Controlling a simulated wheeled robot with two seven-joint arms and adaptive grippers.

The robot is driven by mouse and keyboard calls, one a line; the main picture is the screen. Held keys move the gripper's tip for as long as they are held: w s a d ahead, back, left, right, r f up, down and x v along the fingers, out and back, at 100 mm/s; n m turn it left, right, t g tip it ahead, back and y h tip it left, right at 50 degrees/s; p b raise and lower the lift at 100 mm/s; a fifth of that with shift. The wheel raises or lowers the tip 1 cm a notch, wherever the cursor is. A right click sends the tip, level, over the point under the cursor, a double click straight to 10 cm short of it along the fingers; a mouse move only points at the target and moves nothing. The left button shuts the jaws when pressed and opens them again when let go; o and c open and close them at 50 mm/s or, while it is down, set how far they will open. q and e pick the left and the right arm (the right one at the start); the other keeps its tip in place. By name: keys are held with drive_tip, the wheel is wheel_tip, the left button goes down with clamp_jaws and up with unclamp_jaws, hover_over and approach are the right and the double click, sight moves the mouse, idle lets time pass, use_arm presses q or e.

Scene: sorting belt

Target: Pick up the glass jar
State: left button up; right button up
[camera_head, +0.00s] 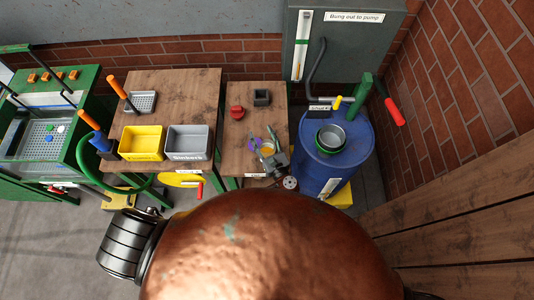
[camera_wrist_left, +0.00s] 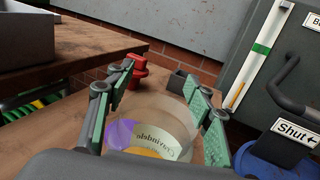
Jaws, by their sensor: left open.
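The glass jar (camera_wrist_left: 168,112) is clear, with a printed label, a purple patch and something orange low down. It stands on the small wooden table, and in the head view the jar (camera_head: 267,149) is partly covered by my gripper. In the head view the left gripper (camera_head: 265,146) reaches over the table's front part. I cannot tell whether the pads touch the glass. The jar's lower part is hidden by the gripper body. My right gripper is not in view.
A red knob-like object (camera_head: 237,112) and a dark square holder (camera_head: 262,97) stand behind the jar. A blue drum (camera_head: 335,165) is close on the right. A larger wooden table (camera_head: 185,90) with yellow (camera_head: 142,131) and grey bins (camera_head: 187,129) is on the left.

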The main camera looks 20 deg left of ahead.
use_arm(q)
drive_tip(key=shift+c, duration=0.5)
clamp_jaws()
idle(0.7)
